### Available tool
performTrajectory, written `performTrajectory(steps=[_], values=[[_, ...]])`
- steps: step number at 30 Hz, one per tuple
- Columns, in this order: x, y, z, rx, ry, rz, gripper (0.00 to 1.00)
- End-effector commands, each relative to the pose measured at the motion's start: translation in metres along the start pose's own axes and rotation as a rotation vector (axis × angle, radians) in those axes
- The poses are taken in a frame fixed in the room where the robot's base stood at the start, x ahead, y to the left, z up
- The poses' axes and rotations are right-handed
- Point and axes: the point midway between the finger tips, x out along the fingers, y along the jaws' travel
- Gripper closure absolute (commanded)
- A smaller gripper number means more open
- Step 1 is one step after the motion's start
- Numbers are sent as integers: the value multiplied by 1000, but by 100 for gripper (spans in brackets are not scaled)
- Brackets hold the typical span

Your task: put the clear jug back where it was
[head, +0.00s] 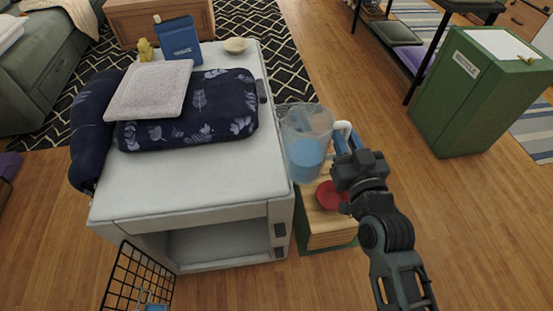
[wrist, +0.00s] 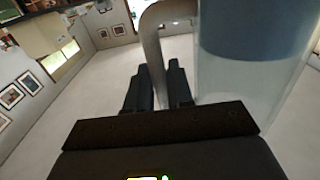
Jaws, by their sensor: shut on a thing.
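The clear jug (head: 306,132) has a blue lower part and a pale handle on its right side. In the head view it looks roughly upright, in front of the white table's right edge and the far part of a small wood-topped unit. I cannot tell whether its base touches anything. My gripper (head: 347,148) is at the jug's right, shut on the handle. In the wrist view, the handle (wrist: 153,45) passes between my two fingers (wrist: 158,88), and the jug's clear wall (wrist: 240,85) is to the right.
A red round object (head: 328,195) is on the small wooden unit (head: 330,235). A green cabinet (head: 475,95) stands at right.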

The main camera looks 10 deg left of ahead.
Motion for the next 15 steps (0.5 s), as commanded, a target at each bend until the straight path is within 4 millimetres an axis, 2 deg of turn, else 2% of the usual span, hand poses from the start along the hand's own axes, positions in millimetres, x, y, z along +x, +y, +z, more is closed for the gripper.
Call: performTrajectory(steps=[8, 15], values=[[27, -32, 17, 3, 1, -1, 100], [53, -65, 47, 4, 4, -3, 100]])
